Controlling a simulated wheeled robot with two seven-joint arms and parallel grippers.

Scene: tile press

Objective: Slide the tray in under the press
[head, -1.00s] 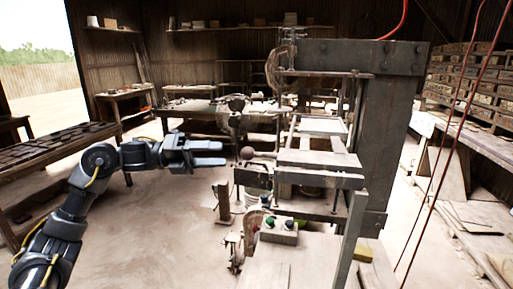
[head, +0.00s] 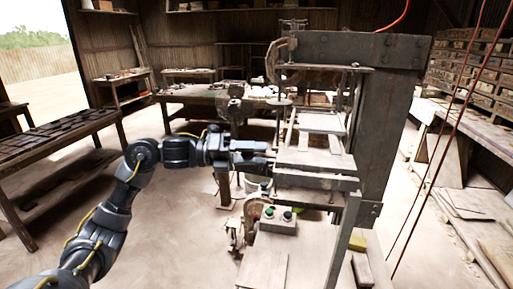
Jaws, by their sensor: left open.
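The press (head: 358,120) is a tall weathered frame right of centre. A flat, dusty grey tray-like board (head: 317,162) lies low at its front, with a paler plate (head: 322,122) behind it between side rails. My left gripper (head: 264,155) reaches in from the left, level, its fingers open and pointing right at the board's left end. Whether the fingers touch the board or its handle cannot be told. My right gripper is not in view.
A control box (head: 278,220) with green buttons sits below the board. A work table (head: 190,95) stands behind, a bench of dark tiles (head: 45,140) at left, shelves (head: 478,75) at right. Red cables hang at right. The floor at left is clear.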

